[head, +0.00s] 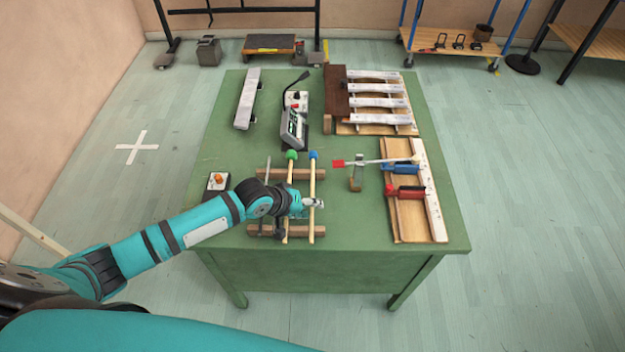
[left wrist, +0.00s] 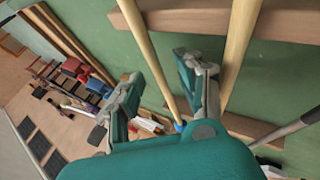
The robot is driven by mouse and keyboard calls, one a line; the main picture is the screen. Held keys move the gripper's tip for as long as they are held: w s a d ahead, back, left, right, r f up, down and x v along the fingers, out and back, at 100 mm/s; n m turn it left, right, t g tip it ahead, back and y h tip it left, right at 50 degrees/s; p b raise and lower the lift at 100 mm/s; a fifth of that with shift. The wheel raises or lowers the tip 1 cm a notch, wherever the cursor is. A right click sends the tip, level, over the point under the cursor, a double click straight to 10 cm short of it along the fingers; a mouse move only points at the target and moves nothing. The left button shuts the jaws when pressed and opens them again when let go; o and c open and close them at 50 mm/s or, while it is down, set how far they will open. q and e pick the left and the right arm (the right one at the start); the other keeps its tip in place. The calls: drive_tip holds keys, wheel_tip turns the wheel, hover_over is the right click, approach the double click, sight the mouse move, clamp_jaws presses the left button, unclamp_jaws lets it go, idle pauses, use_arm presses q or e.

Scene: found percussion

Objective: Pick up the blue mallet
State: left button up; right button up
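The blue mallet (head: 313,177), with a blue head and a pale wooden shaft, lies across two brown wooden bars on the green table. My left gripper (head: 314,203) is over its shaft, above the gap between the bars. In the left wrist view the gripper (left wrist: 158,92) is open, and the blue mallet's shaft (left wrist: 147,48) runs between its fingers, with clear space on both sides. I cannot tell how far the fingertips reach down beside it. My right gripper is not in view.
A green-headed mallet (head: 290,171) lies close on the left, then a grey rod (head: 267,170). A metal clamp-like piece (head: 357,172) stands to the right. A wooden board (head: 408,222) with red and blue tools is farther right. A microphone device (head: 294,120) stands behind.

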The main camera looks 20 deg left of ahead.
use_arm(q)
clamp_jaws()
drive_tip(key=shift+r, duration=0.1)
